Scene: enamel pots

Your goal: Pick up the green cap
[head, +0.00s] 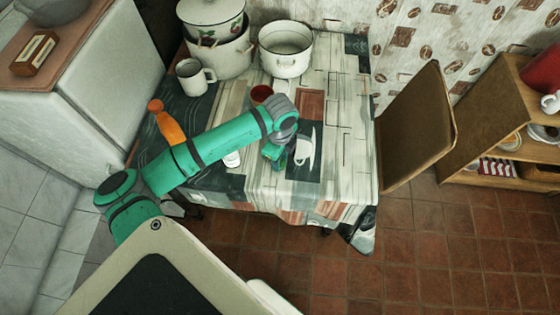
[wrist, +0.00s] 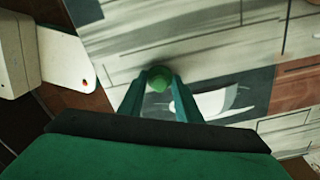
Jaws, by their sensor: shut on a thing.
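The green cap (wrist: 159,79) is a small round green piece between the fingertips of my gripper (wrist: 160,84) in the wrist view. The two green fingers are shut on it from left and right. Patterned tablecloth shows beyond the cap. I cannot tell whether the cap touches the cloth or is above it. In the head view my gripper (head: 273,154) is low over the front part of the table (head: 340,160), beside the printed cup picture. The cap cannot be made out there.
A red cup (head: 261,94) stands just behind my wrist. An orange-handled thing (head: 167,122) is left of my arm. A white mug (head: 193,77) and enamel pots (head: 286,52) stand at the back. A chair (head: 418,125) is at the right. The table's right side is clear.

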